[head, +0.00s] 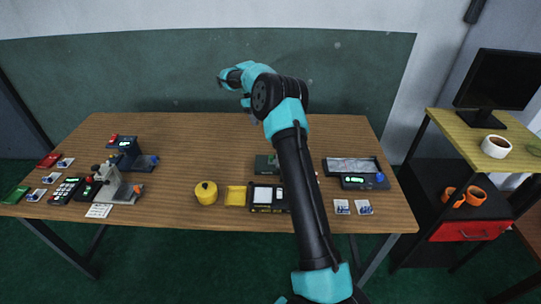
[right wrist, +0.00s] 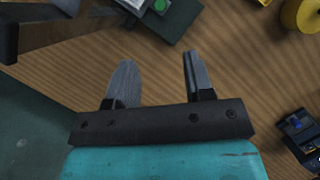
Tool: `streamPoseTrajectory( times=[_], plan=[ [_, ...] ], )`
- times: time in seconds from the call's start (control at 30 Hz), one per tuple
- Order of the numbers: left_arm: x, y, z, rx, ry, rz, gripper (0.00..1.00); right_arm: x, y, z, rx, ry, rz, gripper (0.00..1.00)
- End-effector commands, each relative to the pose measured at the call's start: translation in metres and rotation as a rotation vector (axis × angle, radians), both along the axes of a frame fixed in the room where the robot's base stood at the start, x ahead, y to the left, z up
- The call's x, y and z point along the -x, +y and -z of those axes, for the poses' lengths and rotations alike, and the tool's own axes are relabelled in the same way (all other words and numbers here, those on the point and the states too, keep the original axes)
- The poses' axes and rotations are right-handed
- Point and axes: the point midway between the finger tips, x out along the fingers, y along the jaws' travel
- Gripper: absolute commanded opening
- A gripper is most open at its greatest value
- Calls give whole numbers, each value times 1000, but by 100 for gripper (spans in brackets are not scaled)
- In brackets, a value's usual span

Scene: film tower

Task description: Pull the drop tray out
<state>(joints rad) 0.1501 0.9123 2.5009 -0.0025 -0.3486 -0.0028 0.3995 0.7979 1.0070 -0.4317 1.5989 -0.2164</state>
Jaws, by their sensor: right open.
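No part is plainly a pull-out drop tray; I cannot tell which it is. A flat yellow tray-like piece (head: 236,196) lies at the front of the table, beside a black device with a pale panel (head: 263,197). My right arm hides part of the table right of that device. My right gripper is open and empty, with bare wood between its fingers in the right wrist view (right wrist: 160,80). In the head view it is over the back half of the table, mostly hidden by its own wrist. My left gripper is out of view.
A yellow round canister (head: 206,193) stands left of the yellow piece; it also shows in the right wrist view (right wrist: 303,14). A grey microscope-like device (head: 115,185) and small boxes fill the left side. A tray-like unit (head: 352,165) is at right. The table's back middle is clear.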

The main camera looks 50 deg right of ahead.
Motion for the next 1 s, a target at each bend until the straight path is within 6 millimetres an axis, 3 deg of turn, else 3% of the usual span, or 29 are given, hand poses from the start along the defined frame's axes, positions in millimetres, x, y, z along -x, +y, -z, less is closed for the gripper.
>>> streamPoseTrajectory(
  times=[1.0],
  plan=[
    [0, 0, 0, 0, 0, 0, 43, 60, 4, 144, -1, 2, 0, 48]
  ],
)
